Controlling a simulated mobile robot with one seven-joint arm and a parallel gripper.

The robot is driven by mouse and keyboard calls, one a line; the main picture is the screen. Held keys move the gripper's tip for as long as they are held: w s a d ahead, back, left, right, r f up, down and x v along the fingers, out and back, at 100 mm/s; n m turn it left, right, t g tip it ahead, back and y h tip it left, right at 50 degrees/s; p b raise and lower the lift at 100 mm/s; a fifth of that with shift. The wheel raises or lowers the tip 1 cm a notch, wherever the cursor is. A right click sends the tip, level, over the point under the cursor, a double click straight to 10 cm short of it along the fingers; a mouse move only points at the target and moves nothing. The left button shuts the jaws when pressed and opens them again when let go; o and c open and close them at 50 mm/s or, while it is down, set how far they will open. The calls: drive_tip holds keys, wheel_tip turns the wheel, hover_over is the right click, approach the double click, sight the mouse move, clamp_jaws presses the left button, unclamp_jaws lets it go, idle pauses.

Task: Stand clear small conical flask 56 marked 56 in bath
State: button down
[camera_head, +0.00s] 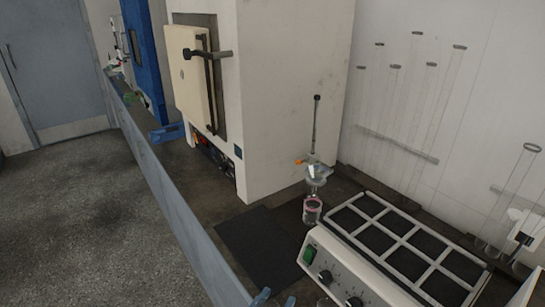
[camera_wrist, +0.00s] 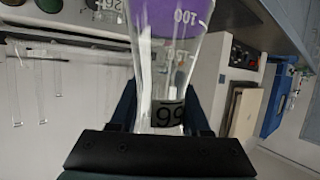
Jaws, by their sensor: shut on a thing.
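My gripper (camera_wrist: 160,100) shows in the wrist view, its dark fingers on both sides of a clear small conical flask (camera_wrist: 163,75), shut on it. The likely bath (camera_head: 318,262) is the white box with a green switch, knobs and a pale grid of several dark openings on top, at the lower right of the head view.
A large white oven (camera_head: 290,90) stands behind. Tall glass tubes (camera_head: 430,110) line the wall. A dark mat (camera_head: 258,245) lies clear on the bench.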

drive_tip(key=s+f+y, duration=0.1)
drive_tip(key=f, duration=0.1)
drive_tip(key=s+f+n+y, duration=0.1)
drive_tip(key=f, duration=0.2)
drive_tip(key=s+f+n+p, duration=0.1)
drive_tip(key=s+f, duration=0.1)
drive_tip(key=shift+s+a+f+t+y, duration=0.1)
drive_tip(key=shift+a+f+t+y, duration=0.1)
drive_tip(key=shift+a+t+y, duration=0.15)
drive_tip(key=s+f+n+y, duration=0.2)
drive_tip(key=s+f, duration=0.3)
drive_tip(key=s, duration=0.1)
drive_tip(key=shift+s+d+y+p, duration=0.2)
drive_tip(key=shift+d+y+p, duration=0.05)
drive_tip(key=shift+y+p, duration=0.1)
drive_tip(key=shift+a+f, duration=0.1)
drive_tip(key=shift+a, duration=0.05)
